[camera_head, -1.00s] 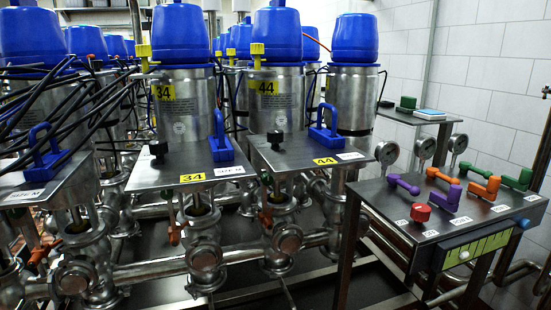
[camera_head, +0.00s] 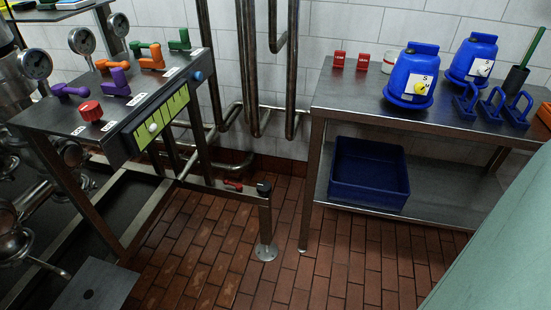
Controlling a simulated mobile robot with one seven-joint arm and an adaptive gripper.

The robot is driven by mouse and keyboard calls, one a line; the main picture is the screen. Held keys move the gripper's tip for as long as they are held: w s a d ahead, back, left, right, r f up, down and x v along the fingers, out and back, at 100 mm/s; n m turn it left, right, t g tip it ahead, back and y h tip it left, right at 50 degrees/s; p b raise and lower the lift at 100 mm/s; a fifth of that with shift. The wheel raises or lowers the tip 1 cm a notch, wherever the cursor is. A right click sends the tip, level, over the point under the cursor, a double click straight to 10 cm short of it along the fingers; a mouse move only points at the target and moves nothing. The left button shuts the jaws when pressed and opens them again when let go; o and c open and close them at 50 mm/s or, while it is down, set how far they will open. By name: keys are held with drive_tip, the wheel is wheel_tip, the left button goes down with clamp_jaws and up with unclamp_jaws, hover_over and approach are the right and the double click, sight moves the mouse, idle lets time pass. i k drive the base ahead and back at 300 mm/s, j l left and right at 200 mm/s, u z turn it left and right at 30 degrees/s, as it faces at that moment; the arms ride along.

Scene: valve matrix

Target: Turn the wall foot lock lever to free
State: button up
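A small red lever (camera_head: 233,186) lies on a low metal bar near the foot of the wall, under the right end of the valve table. It looks roughly in line with the bar; its exact setting is too small to read. A black knob (camera_head: 263,187) sits to its right, on top of a short post (camera_head: 265,225) with a round floor flange. I cannot tell for sure that the red lever is the foot lock lever. My gripper is not in view.
The valve table (camera_head: 60,118) with purple, orange and green handles and a red knob stands left. A steel bench (camera_head: 340,95) with blue canisters and a blue crate (camera_head: 368,175) below stands right. Brick floor (camera_head: 330,260) between them is clear.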

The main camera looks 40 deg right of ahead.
sight(239, 187)
drive_tip(key=z, duration=0.75)
drive_tip(key=j+z, duration=0.35)
drive_tip(key=z, duration=0.15)
drive_tip(key=j+z, duration=0.45)
drive_tip(key=i+j, duration=0.4)
